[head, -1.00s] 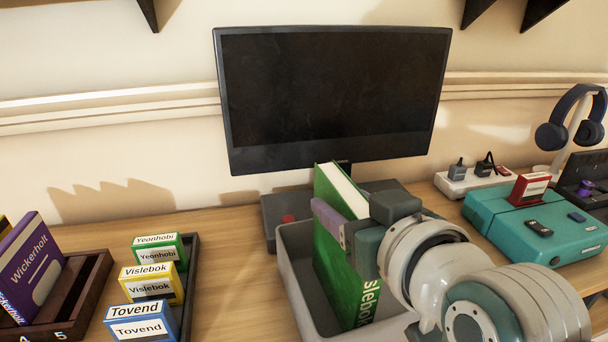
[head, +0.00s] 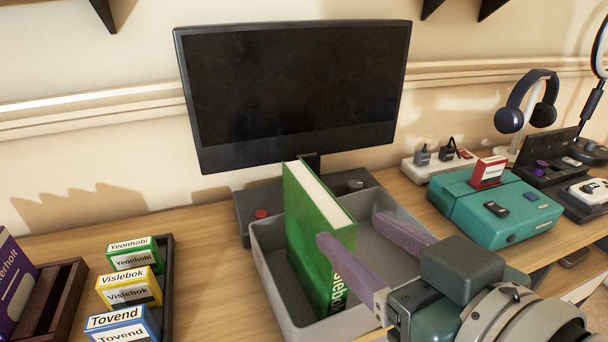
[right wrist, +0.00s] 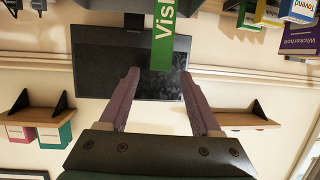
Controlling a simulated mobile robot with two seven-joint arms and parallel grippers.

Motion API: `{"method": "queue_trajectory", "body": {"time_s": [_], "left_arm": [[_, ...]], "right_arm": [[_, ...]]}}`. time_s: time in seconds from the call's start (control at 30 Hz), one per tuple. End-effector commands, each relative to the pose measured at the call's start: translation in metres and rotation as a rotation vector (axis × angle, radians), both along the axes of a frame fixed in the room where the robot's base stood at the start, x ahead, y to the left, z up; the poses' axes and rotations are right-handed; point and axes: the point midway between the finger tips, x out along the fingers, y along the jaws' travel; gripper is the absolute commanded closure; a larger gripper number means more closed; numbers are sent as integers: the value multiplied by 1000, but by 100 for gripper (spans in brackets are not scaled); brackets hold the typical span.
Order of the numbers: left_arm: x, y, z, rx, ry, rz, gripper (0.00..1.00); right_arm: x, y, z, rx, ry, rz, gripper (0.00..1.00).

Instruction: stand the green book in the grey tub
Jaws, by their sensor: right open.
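The green book (head: 312,237) stands upright, a little tilted, inside the grey tub (head: 272,290), with its white page edges up and its lettered spine towards me. My right gripper (head: 350,229) is open, its two purple fingers spread. One finger overlaps the book's right edge in the head view; I cannot tell whether it touches. The other finger is to the right, over the tub. In the right wrist view the green book (right wrist: 162,35) shows at the top, beyond and between the open fingers (right wrist: 158,74). The book's lower end is partly hidden. My left gripper is not in view.
A monitor (head: 295,90) stands behind the tub. A tray (head: 167,300) with small labelled boxes and a purple book (head: 12,285) in a rack are at left. A teal case (head: 470,218), power strip (head: 415,172) and headphones (head: 525,100) are at right.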

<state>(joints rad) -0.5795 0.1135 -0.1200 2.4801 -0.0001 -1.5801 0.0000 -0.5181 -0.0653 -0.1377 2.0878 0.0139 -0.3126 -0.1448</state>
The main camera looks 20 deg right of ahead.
Motion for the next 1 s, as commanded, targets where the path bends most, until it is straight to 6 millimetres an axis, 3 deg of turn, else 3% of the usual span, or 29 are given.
{"method": "queue_trajectory", "body": {"time_s": [0.2,0.33,0.5,0.7,0.83,1.0], "left_arm": [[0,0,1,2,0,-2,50],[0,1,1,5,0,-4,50],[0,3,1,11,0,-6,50],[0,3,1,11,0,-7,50],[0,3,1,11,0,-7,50],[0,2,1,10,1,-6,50]], "right_arm": [[-8,-1,1,-2,11,3,35],[-18,-4,-13,-20,131,21,35],[-62,-19,-45,-79,471,46,35],[-126,-43,-60,-148,819,30,35],[-149,-51,-61,-170,924,18,35],[-154,-52,-61,-175,947,14,35]]}}
